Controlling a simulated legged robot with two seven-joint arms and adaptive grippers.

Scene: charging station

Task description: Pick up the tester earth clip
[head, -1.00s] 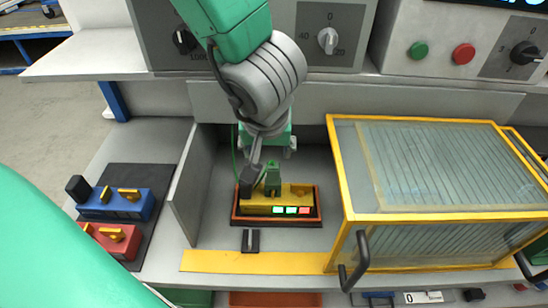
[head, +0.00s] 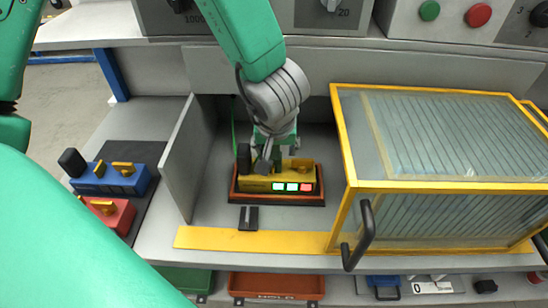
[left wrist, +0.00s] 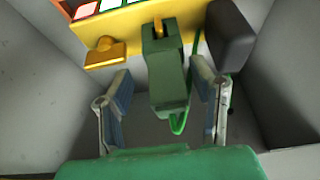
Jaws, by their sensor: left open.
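The yellow tester (head: 258,184) sits in a reddish-brown tray (head: 282,200) in the middle bay, with lit lamps on its front. The green earth clip (left wrist: 168,85) stands at the tester in the left wrist view, with a green cord looping beside it. In the head view my gripper and wrist largely hide the clip. My left gripper (head: 275,157) is above the tester. In the left wrist view its two fingers (left wrist: 163,95) are apart, one on each side of the clip, with gaps visible. My right gripper is not in view.
A yellow-framed glazed cover (head: 430,188) with a dark handle stands right of the bay. A grey partition (head: 187,155) bounds the left. Blue (head: 110,180) and red (head: 108,213) units lie on a dark mat further left. A black block stands beside the clip.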

